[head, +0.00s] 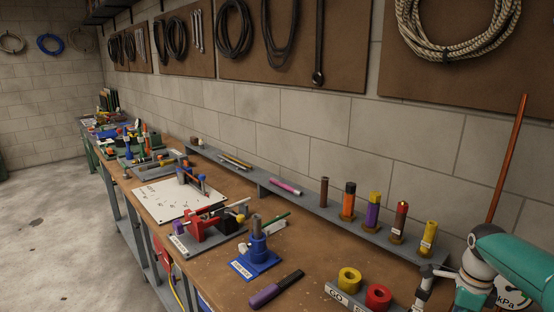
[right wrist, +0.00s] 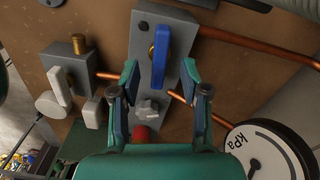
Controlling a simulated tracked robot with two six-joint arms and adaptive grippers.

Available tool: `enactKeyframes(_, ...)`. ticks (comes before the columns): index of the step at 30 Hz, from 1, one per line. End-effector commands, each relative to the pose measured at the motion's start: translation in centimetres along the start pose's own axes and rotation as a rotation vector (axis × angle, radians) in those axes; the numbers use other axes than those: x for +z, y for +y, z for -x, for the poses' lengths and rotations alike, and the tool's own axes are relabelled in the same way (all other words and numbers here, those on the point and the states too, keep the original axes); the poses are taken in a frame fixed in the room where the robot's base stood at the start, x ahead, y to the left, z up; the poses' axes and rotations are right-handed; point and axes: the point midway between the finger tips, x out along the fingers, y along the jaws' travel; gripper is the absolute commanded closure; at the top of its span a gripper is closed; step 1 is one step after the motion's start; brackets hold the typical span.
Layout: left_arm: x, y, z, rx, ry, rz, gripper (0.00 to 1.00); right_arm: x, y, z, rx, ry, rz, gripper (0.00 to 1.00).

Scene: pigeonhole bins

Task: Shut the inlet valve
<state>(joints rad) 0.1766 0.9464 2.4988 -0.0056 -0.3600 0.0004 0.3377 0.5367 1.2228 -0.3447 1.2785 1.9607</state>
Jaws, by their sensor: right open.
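In the right wrist view a blue lever handle (right wrist: 161,55) sits on a grey valve block (right wrist: 145,30) with copper pipe at its sides. The lever lies lengthwise along the block. No label shows which valve is the inlet. A small grey star-shaped knob (right wrist: 148,108) is lower on the block. My right gripper (right wrist: 160,72) is open, with one teal finger on each side of the block and the lever's lower end between them in the picture. I cannot tell whether it touches. My left gripper is not in view.
A kPa gauge (right wrist: 262,152) is at lower right of the wrist view. Another grey block (right wrist: 66,62) with a brass stem is at left.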

Motion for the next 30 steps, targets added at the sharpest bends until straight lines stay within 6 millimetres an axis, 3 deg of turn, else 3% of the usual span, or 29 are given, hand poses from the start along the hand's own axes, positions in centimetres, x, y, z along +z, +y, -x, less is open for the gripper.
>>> enactKeyframes(15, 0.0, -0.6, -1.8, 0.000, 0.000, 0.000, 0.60, 0.0, 0.0, -2.5, 0.001, 0.000, -0.002, 0.54)
enactKeyframes(24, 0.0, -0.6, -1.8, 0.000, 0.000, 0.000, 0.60, 0.0, 0.0, -2.6, 0.000, 0.000, -0.002, 0.54)
enactKeyframes(26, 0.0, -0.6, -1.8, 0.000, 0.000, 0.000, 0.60, 0.0, 0.0, -2.6, 0.000, 0.000, -0.002, 0.61)
enactKeyframes(30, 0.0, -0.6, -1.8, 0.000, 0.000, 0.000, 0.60, 0.0, 0.0, -2.6, 0.000, 0.000, -0.002, 0.84)
